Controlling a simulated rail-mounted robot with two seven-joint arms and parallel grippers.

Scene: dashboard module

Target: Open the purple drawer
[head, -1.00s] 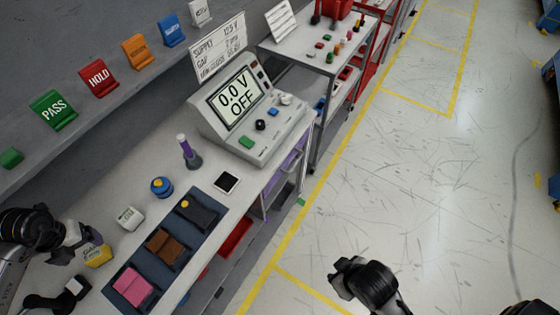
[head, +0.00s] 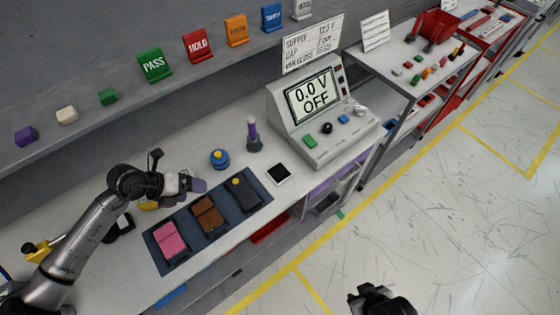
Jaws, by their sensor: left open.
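The purple drawer (head: 320,190) shows as a narrow purple front under the bench top, below the meter console. It is seen at a steep angle, and I cannot tell whether it is fully shut. My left gripper (head: 194,185) is open over the bench, left of the drawer and near the dark tray, well apart from the drawer. A greyish-purple shape shows at its tip; I cannot tell what it is. My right gripper (head: 362,292) is at the bottom edge, over the floor in front of the bench; its jaws are not clear.
The meter console (head: 318,112) stands on the bench above the drawer. A dark tray (head: 262,192) holds pink, brown and black items. A blue round item (head: 219,159) and a purple-necked flask (head: 253,135) stand behind it. The floor (head: 440,230) in front is clear.

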